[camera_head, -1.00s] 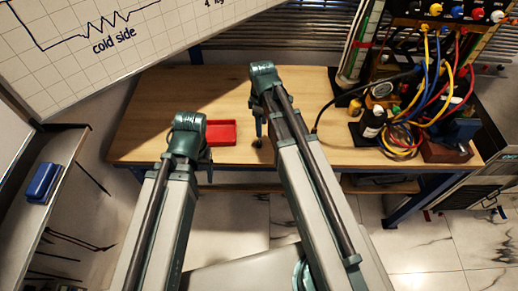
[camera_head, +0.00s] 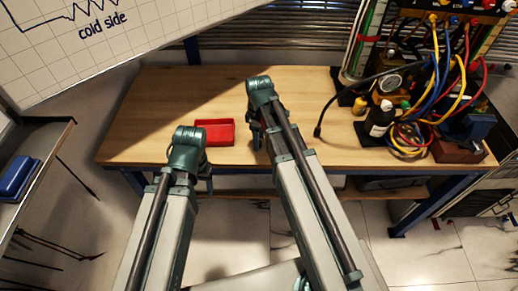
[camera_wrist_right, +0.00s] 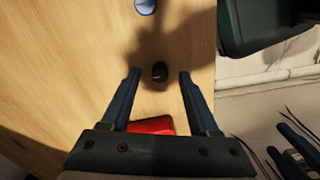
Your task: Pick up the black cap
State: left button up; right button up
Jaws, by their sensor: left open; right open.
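The black cap (camera_wrist_right: 160,72) is a small dark round piece on the wooden bench, in shadow, in the right wrist view. My right gripper (camera_wrist_right: 159,73) is open, and the cap shows between its two fingertips with space on both sides. I cannot tell how high the fingertips are above the bench. In the head view my right gripper (camera_head: 257,138) is partly hidden by its own arm, and I cannot make out the cap there. My left gripper (camera_wrist_right: 277,138) is open and empty at the right edge of the wrist view, over the floor side.
A red tray (camera_head: 228,132) lies on the wooden bench (camera_head: 150,105) between my arms. A bluish round item (camera_wrist_right: 145,6) lies farther off in the wrist view. A black bottle (camera_head: 379,120) and several coloured cables (camera_head: 410,140) crowd the bench's right. The bench's left is clear.

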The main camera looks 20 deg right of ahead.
jog(key=shift+f, duration=0.4)
pick_arm(q)
jog(key=shift+f, duration=0.3)
pick_arm(e)
jog(key=shift+r, duration=0.1)
grip_shut()
